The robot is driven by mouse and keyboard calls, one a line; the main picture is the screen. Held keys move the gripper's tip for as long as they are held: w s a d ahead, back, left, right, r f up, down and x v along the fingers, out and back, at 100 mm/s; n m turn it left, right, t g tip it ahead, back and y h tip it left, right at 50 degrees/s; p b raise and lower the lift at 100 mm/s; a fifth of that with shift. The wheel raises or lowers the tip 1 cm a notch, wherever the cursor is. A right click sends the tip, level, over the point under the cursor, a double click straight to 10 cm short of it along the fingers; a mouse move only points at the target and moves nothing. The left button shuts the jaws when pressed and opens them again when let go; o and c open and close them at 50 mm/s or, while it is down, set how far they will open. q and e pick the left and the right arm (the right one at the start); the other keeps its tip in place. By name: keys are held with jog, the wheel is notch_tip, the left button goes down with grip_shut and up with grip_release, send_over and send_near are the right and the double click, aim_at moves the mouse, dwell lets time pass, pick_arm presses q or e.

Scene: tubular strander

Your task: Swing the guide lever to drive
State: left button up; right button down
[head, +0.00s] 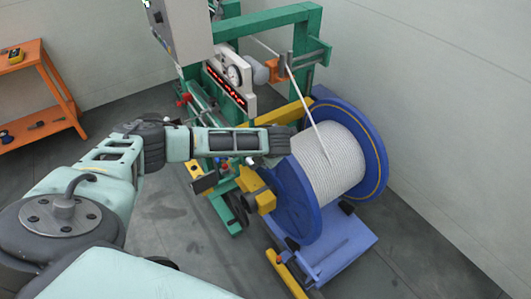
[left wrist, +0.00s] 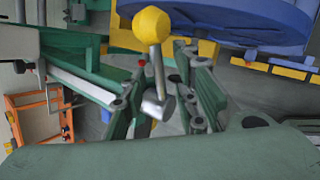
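The guide lever (left wrist: 157,68) shows in the left wrist view as a short grey rod with a yellow ball knob (left wrist: 151,25) and a metal cylinder at its lower end. My left gripper (left wrist: 164,85) is open. Its two fingers stand apart on either side of the lever in that view, with gaps on both sides; I cannot tell how deep the lever sits between them. In the head view my left gripper (head: 277,140) is beside the blue reel, and I cannot make out the lever there. My right gripper is not in view.
A blue reel (head: 374,150) wound with pale rope (head: 325,165) stands right of my left gripper. The green machine frame (head: 270,20) with a red-lit display (head: 226,86) rises behind. An orange shelf (head: 45,90) is at far left. Floor is clear in front.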

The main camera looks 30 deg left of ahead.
pick_arm(q)
jog(key=shift+c, duration=0.4)
grip_shut()
jog(key=shift+r, duration=0.1)
jog(key=shift+w+a, duration=0.1)
jog(key=shift+a, duration=0.05)
